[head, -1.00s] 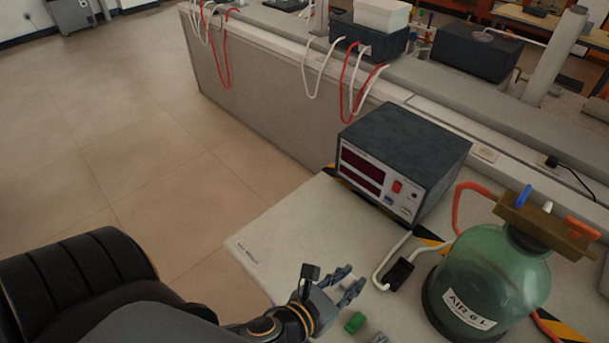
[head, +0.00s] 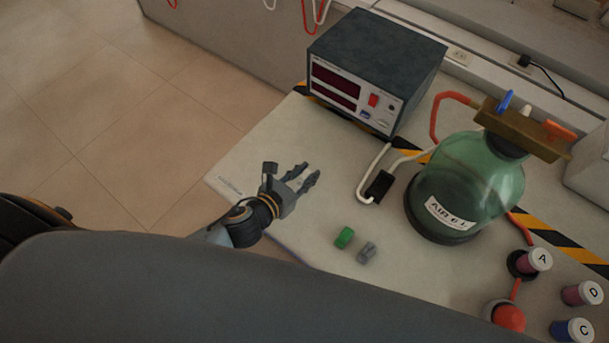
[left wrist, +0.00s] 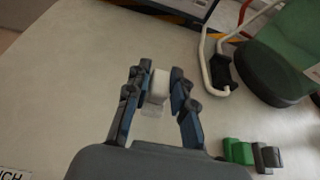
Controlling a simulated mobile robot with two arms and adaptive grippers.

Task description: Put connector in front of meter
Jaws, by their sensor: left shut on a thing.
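The meter (head: 373,75) is a dark box with two red displays and a red switch, at the back of the bench. My left gripper (head: 303,178) is in front of it, over the bench's left part. In the left wrist view, the left gripper (left wrist: 155,92) is shut on a small white connector (left wrist: 159,84) between its fingers. A green connector (head: 344,237) and a grey connector (head: 366,252) lie side by side to the right of the gripper, nearer me. My right gripper is not in view.
A green glass bottle (head: 466,185) labelled AIR stands at right with tubing. A white cable with a black block (head: 380,186) lies before it. Labelled vials (head: 538,260) stand at the lower right. The bench (head: 262,150) between gripper and meter is clear.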

